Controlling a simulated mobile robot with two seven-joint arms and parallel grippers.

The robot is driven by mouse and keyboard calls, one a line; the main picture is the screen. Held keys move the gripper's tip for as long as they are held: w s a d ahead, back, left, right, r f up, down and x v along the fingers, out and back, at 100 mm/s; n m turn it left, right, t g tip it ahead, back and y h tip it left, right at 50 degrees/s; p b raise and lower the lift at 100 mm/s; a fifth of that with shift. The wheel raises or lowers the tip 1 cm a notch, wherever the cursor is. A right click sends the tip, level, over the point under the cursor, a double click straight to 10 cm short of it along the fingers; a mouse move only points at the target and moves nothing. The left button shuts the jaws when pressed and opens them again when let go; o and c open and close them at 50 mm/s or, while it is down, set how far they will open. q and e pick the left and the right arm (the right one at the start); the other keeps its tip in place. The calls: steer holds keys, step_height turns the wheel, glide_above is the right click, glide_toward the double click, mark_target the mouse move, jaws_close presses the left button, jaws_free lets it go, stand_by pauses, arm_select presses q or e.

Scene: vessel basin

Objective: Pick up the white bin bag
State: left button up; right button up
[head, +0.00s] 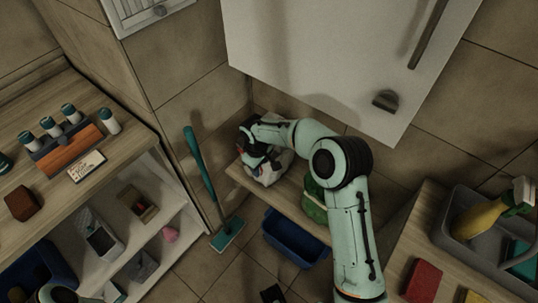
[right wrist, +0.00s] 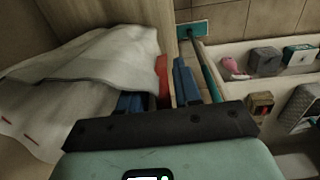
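The white bin bag (head: 268,172) sits on a low wooden shelf below the white cabinet, with red marks on it. My right gripper (head: 258,158) is at the bag and partly covers it in the head view. In the right wrist view the crumpled bag (right wrist: 95,65) fills the left side, with a red strip along its right edge. The blue fingers of the right gripper (right wrist: 158,92) stand apart. The bag's red edge lies between them, with a narrow gap beside the right finger. The left finger is partly hidden by the bag. My left gripper is not clearly visible.
A green bag (head: 314,205) lies on the shelf beside my right arm. A blue bin (head: 295,238) stands on the floor in front. A teal mop (head: 203,180) leans to the left.

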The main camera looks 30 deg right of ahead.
steer(key=shift+f, duration=0.25)
stand_by(0.4)
jaws_close()
